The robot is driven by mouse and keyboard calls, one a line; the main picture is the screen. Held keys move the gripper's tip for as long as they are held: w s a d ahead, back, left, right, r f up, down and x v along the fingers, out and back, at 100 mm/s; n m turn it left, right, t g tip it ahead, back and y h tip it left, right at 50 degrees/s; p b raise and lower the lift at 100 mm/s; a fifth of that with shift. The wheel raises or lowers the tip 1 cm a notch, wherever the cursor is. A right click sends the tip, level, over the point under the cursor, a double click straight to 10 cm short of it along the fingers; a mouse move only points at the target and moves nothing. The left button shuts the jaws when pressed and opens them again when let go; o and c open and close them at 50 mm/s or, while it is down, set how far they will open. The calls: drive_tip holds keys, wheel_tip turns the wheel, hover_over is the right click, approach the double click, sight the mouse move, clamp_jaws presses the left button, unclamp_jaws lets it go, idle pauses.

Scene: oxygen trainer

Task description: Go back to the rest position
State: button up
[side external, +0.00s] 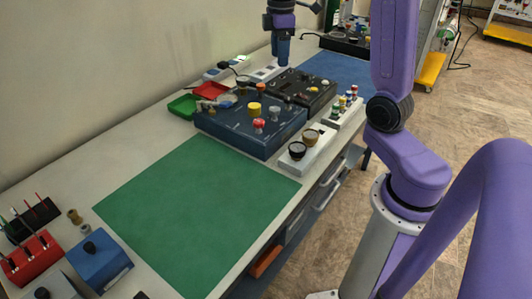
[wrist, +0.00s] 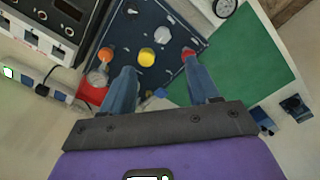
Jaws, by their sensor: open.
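My gripper (side external: 283,62) is at the top middle of the side external view, pointing down over the far part of the bench. In the wrist view its two blue fingers (wrist: 163,88) are spread apart with nothing between them. Beyond them is the dark blue trainer box (wrist: 128,28), with a yellow knob (wrist: 147,57), an orange knob (wrist: 106,54) and a red knob (wrist: 188,54). The same blue box (side external: 215,126) stands mid-bench in the side external view, nearer the camera than my gripper.
A black panel (side external: 318,97) and white blocks with knobs (side external: 318,158) stand beside the blue box. Red (side external: 211,90) and green (side external: 182,106) trays lie behind it. The green mat (side external: 200,205) is clear. Red (side external: 30,262) and blue (side external: 100,265) holders stand at the near left.

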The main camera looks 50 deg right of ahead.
drive_tip(key=s+a+f+n, duration=0.1)
drive_tip(key=s+a+f, duration=0.1)
drive_tip(key=s+a, duration=0.45)
drive_tip(key=s+a+f, duration=0.1)
drive_tip(key=s+a, duration=0.3)
drive_tip(key=a, duration=0.5)
drive_tip(key=s+a+f+n, duration=0.1)
drive_tip(key=s+a+f, duration=0.1)
drive_tip(key=s, duration=0.6)
drive_tip(key=s+a+f, duration=0.2)
drive_tip(key=s, duration=0.6)
drive_tip(key=shift+s+f+n, duration=0.15)
drive_tip(key=shift+s+n, duration=0.05)
drive_tip(key=shift+n, duration=0.2)
